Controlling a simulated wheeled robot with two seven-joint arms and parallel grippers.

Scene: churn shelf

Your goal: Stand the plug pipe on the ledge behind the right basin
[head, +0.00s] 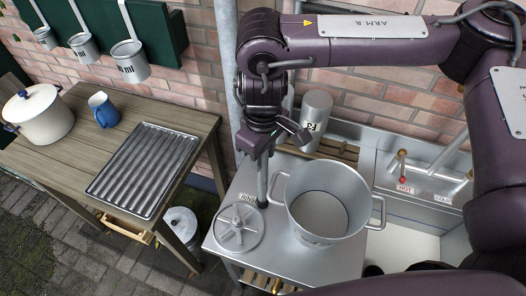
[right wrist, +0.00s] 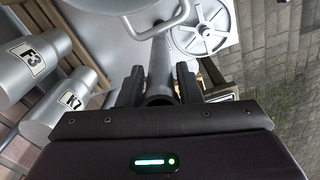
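The grey plug pipe (head: 262,183) hangs upright below my right gripper (head: 256,143), beside the left side of a large metal pot. Its lower end is at the metal counter near a small label; I cannot tell whether it touches. In the right wrist view the pipe (right wrist: 161,62) lies between both dark fingers (right wrist: 160,88), which look closed on it. The right basin (head: 404,240) is white and partly hidden by my arm. The ledge (head: 428,181) behind it carries a tap with a red mark and HOT and COLD labels. My left gripper is not in view.
The two-handled pot (head: 328,205) and a spoked wheel lid (head: 238,228) crowd the metal counter (head: 290,265). A cylinder marked F3 (head: 315,118) stands behind, with a K7 cylinder (right wrist: 58,104) beside it. A wooden table (head: 75,130) is at left. A vertical wall pipe (head: 226,60) is close to my arm.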

